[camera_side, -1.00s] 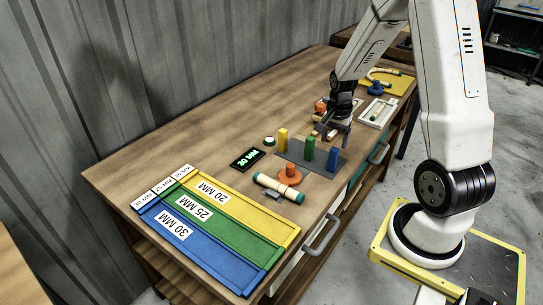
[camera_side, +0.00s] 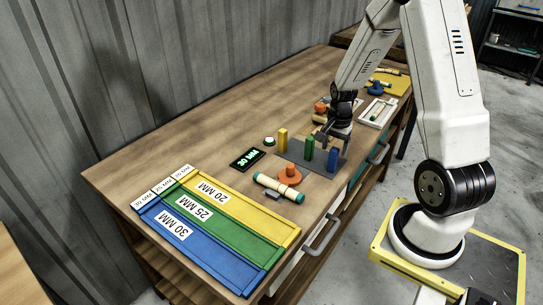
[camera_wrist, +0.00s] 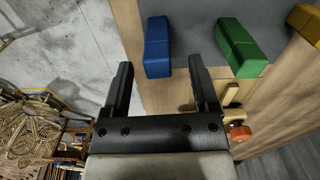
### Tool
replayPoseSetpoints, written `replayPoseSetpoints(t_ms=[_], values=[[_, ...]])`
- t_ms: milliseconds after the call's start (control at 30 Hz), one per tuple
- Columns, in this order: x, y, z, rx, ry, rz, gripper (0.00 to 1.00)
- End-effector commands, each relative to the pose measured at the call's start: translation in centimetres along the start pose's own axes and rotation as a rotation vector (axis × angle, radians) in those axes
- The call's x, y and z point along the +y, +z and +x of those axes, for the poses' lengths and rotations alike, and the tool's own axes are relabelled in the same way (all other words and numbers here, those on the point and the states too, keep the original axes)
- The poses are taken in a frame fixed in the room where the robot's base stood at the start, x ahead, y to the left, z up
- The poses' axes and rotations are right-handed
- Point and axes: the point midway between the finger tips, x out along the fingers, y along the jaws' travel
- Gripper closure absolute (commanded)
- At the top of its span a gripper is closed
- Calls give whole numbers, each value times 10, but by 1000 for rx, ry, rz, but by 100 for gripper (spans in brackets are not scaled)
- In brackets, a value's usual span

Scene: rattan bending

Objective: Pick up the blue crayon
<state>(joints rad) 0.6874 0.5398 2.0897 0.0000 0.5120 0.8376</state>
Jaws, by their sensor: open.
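The blue crayon (camera_side: 332,159) is a short blue block standing upright at the right end of a grey holder plate (camera_side: 295,155). In the wrist view the blue crayon (camera_wrist: 157,48) shows just beyond the fingertips, nearer the left finger. My gripper (camera_side: 335,136) is just behind and above the blue crayon in the side view. Its two dark fingers (camera_wrist: 160,66) are apart with nothing between them. I cannot tell the exact gap to the crayon.
A green block (camera_side: 309,148) and a yellow block (camera_side: 283,140) stand on the same plate, left of the blue one.

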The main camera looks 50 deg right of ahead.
Motion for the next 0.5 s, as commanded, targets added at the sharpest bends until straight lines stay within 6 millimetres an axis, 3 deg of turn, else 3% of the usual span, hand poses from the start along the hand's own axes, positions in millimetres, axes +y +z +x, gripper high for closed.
replayPoseSetpoints(t_ms=[500], values=[[2, 2, 45, 0, -1, 0, 24]])
